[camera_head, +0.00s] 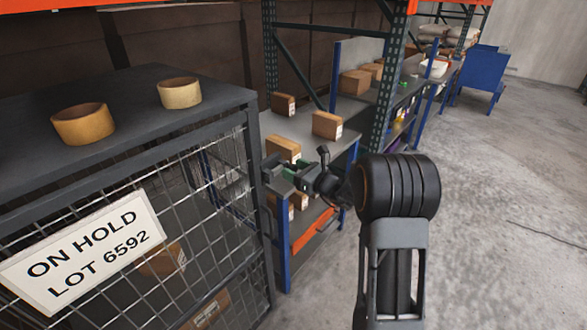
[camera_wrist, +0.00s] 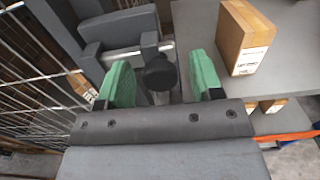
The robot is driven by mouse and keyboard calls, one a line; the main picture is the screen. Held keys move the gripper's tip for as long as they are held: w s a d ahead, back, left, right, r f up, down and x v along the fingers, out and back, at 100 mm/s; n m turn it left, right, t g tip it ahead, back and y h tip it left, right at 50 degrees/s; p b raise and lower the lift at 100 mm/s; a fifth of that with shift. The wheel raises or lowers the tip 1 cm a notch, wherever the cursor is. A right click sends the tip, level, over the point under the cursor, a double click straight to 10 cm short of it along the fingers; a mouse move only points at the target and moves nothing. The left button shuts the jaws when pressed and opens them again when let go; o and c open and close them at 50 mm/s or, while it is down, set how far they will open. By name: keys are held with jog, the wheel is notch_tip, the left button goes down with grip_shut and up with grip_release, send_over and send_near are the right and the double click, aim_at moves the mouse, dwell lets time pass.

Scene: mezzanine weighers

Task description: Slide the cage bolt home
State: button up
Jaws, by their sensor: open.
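The mesh cage (camera_head: 205,127) stands at the left in the head view, with a dark frame and an "ON HOLD LOT 6592" sign (camera_head: 85,255). My gripper (camera_head: 286,173) is at the cage's right front post, pointing towards it. In the wrist view my gripper (camera_wrist: 162,78) is open, with a green pad on each side. The bolt's round black knob (camera_wrist: 160,72) sits between the pads, with visible gaps on both sides. A pale rod shows beside the knob, and the grey bolt housing (camera_wrist: 118,28) lies just beyond. The bolt's far end is hidden.
Two tape rolls (camera_head: 83,124) (camera_head: 180,92) lie on the cage top. A shelf rack (camera_head: 350,110) with cardboard boxes stands behind my gripper; one box (camera_wrist: 243,38) is close by on the right in the wrist view. Concrete floor (camera_head: 500,220) is open at the right.

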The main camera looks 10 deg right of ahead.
jog(key=shift+w+a, duration=0.2)
jog(key=shift+w, duration=0.1)
grip_shut()
jog(key=shift+a, duration=0.1)
dwell(0.4)
